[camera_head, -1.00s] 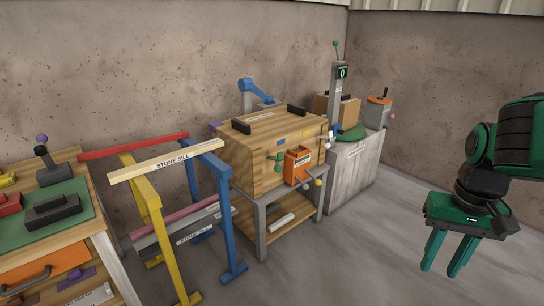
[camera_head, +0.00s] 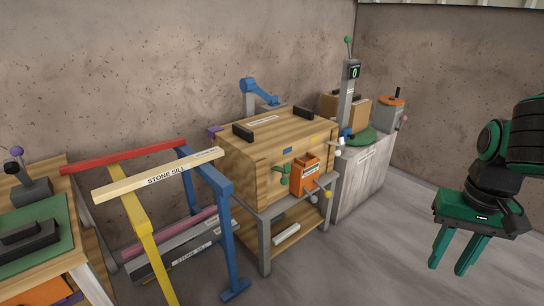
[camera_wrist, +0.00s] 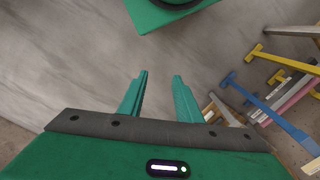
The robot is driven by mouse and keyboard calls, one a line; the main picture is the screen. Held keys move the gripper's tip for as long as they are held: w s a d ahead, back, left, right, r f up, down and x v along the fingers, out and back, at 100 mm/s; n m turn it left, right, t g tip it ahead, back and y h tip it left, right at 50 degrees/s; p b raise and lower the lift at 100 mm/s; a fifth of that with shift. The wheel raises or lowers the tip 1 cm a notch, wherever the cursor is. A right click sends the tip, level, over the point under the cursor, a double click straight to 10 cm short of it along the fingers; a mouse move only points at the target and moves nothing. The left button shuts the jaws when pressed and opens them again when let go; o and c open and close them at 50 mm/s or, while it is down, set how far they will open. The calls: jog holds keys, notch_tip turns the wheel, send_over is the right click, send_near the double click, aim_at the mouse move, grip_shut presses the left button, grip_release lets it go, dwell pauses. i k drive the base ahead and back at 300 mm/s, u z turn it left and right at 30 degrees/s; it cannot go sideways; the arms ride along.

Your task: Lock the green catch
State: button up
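The green catch (camera_head: 283,170) is a small green handle on the front of a wooden box (camera_head: 240,172), left of an orange holder (camera_head: 305,177). It is small in the head view, so I cannot tell whether it is locked. It does not show in the wrist view. My gripper (camera_head: 453,269) hangs at the right of the head view, pointing down over bare floor, well apart from the box. Its two green fingers are spread with nothing between them; they also show in the wrist view (camera_wrist: 158,92).
A yellow and blue trestle (camera_head: 224,225) with a stone sill stands left of the box. A workbench (camera_head: 88,258) is at the far left. A grey cabinet (camera_head: 362,183) stands right of the box by the wall. The floor (camera_head: 370,262) between my gripper and the box is clear.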

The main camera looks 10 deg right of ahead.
aim_at(287, 169)
jog(key=i, duration=0.5)
jog(key=u, duration=0.05)
jog(key=k, duration=1.25)
jog(key=u, duration=0.3)
jog(key=i, duration=1.75)
jog(key=z, duration=0.5)
